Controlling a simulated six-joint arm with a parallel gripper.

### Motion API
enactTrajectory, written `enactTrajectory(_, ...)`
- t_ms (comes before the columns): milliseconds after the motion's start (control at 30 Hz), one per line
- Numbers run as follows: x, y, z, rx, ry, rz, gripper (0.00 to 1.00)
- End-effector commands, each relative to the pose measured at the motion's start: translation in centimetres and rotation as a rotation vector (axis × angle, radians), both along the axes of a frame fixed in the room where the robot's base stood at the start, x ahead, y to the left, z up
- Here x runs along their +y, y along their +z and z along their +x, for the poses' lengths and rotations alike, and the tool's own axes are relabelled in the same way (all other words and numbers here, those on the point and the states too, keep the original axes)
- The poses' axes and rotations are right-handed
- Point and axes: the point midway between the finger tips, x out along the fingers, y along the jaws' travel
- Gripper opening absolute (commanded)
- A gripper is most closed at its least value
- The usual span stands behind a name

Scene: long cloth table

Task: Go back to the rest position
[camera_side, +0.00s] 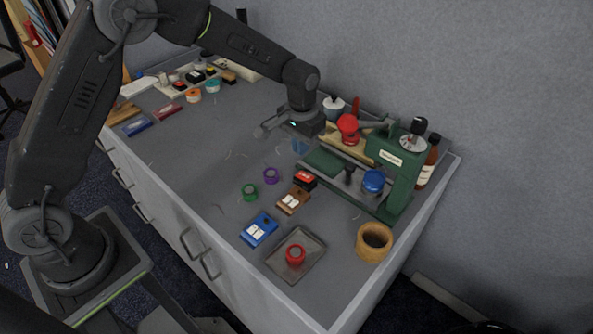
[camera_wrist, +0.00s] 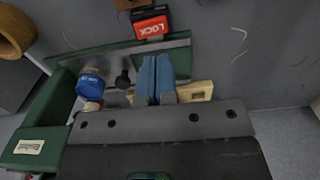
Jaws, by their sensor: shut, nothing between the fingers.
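My gripper (camera_side: 299,146) hangs over the back right part of the table, just left of the green machine (camera_side: 403,185). Its two blue fingers (camera_wrist: 155,78) are together in the wrist view, with nothing between them. In that view they appear in front of the machine's green base and hide part of it. How high they are above it is hard to tell.
Beside the machine are a red LOCK box (camera_wrist: 151,23), a blue-capped part (camera_side: 373,181) and a wooden ring (camera_side: 374,241). A red ring (camera_side: 295,254) sits on a grey tray (camera_side: 283,276). Blue (camera_side: 259,230) and brown (camera_side: 293,200) boxes lie nearby. The table's middle left is mostly clear.

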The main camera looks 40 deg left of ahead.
Motion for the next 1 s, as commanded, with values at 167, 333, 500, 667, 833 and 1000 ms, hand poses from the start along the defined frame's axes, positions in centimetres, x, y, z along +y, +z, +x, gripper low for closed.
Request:
enactTrajectory(167, 0.8, 5.1, -1.8, -0.061, 0.001, -0.006, 0.00)
enactTrajectory(333, 2.1, 11.5, -6.1, -0.146, 0.002, -0.011, 0.00)
enactTrajectory(500, 3.2, 16.3, -11.4, -0.233, 0.001, -0.013, 0.00)
enactTrajectory(667, 4.1, 19.0, -16.8, -0.314, 0.002, -0.012, 0.00)
enactTrajectory(833, 4.8, 20.1, -22.4, -0.399, 0.001, -0.008, 0.00)
enactTrajectory(1000, 5.2, 19.8, -26.3, -0.460, 0.001, -0.003, 0.00)
